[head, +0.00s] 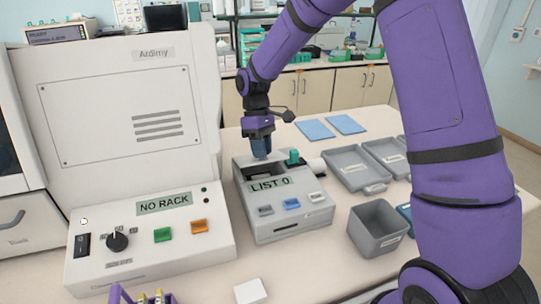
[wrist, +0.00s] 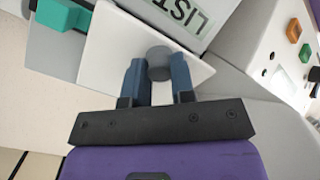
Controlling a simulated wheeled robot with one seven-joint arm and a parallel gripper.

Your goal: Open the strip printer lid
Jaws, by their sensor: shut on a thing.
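The strip printer (head: 290,222) is a grey box on the bench with a "LIST 0" display and a row of buttons on its sloped front. My gripper (head: 261,152) points down at the top of the printer, behind the display. In the wrist view its blue fingers (wrist: 160,80) are shut on a round grey knob (wrist: 160,58). The knob stands on a pale lid plate (wrist: 118,50) beside the display. The fingers hide part of the lid in the head view, and I cannot tell whether it is raised. A green part (head: 294,157) stands on the printer's back right.
A large machine with a "NO RACK" display (head: 164,203) stands close on the left. Grey trays (head: 355,166) and an open grey bin (head: 378,228) are on the right. Blue mats (head: 315,130) lie behind. A small white block (head: 250,291) lies in front.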

